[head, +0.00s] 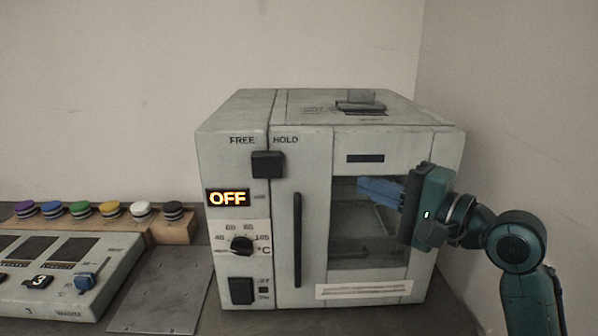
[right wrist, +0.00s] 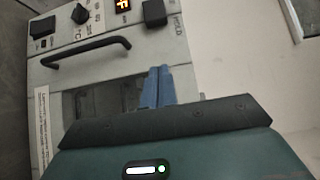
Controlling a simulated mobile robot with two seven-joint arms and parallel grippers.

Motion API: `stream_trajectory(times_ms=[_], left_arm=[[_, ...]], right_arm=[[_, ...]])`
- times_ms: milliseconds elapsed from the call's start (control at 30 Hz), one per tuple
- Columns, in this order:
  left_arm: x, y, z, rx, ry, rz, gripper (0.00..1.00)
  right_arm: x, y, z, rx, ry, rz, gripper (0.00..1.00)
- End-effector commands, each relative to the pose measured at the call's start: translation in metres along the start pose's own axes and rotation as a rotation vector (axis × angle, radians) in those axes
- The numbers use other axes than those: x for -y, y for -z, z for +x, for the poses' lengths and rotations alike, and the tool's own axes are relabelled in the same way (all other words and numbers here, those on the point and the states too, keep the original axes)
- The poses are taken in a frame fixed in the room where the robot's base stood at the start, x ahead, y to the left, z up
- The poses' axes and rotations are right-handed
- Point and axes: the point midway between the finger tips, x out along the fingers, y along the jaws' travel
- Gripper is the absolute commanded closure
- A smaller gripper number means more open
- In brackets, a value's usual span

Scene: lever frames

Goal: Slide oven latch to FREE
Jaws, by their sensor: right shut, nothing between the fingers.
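The oven (head: 300,130) is a pale grey box with its door shut. Its latch (head: 268,164) is a black block on the upper front, below the printed words FREE and HOLD. It straddles the seam between the control panel and the door, roughly between the two words. The latch also shows at the top of the right wrist view (right wrist: 154,13). My right gripper (head: 362,188) is shut and empty, its blue fingers in front of the door window, right of the latch and a little lower, apart from it. The fingers also show in the right wrist view (right wrist: 160,72). My left gripper is not in view.
A black vertical door handle (head: 297,240) stands out below the latch. The panel carries a lit OFF display (head: 228,198), a dial (head: 241,244) and a black switch (head: 242,291). Coloured knobs (head: 110,209) and a grey control box (head: 70,270) stand left. A wall is close on the right.

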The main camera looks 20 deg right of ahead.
Motion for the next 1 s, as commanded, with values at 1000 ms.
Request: stream_trajectory(times_ms=[1000], left_arm=[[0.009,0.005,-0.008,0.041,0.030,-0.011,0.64]], right_arm=[[0.000,-0.021,0.122,0.000,-0.001,-0.001,1.00]])
